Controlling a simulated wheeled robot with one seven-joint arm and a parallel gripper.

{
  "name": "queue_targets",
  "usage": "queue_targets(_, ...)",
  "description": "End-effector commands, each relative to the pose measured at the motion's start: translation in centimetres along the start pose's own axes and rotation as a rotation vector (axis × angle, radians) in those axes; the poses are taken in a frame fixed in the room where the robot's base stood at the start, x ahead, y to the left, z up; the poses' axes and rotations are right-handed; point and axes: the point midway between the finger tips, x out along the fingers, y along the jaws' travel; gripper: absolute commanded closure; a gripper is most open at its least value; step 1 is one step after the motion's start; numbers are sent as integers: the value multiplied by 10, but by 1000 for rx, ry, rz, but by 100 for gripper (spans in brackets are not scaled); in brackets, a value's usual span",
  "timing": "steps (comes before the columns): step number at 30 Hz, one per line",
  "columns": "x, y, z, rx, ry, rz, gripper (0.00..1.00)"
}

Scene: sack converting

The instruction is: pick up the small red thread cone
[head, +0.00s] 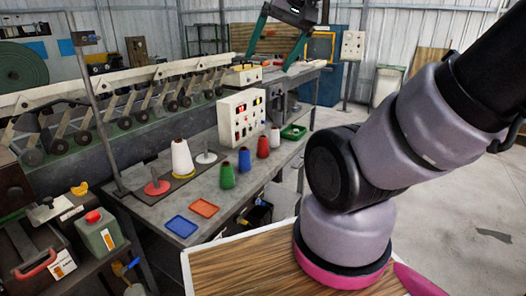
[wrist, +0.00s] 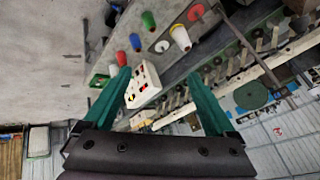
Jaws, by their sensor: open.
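The small red thread cone (head: 263,146) stands upright on the grey workbench, in a row with a green cone (head: 227,175), a blue cone (head: 244,159) and a small white cone (head: 275,137). In the wrist view the red cone (wrist: 121,58) shows just beyond the left fingertip. My gripper (head: 268,63) is at the top of the head view, raised well apart from the cone, with its teal fingers spread. In the wrist view my gripper (wrist: 159,73) is open, with nothing held between the fingers.
A white control box (head: 241,115) stands behind the row. A green tray (head: 293,132) is to the right. Orange (head: 204,208) and blue (head: 180,227) trays lie at the front.

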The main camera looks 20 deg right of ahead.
Motion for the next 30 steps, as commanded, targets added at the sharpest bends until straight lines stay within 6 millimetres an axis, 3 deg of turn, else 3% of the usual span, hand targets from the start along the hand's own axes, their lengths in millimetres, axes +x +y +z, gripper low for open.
queue_targets(4,4,-2,0,15,-23,-3,0)
queue_targets(8,23,-10,-1,88,-128,-19,0)
queue_targets(14,71,-36,-6,302,-387,-93,0)
queue_targets(20,122,-61,-24,549,-612,-210,0)
queue_targets(25,169,-74,-52,782,-759,-337,0)
queue_targets(30,224,-72,-87,1031,-854,-485,0)
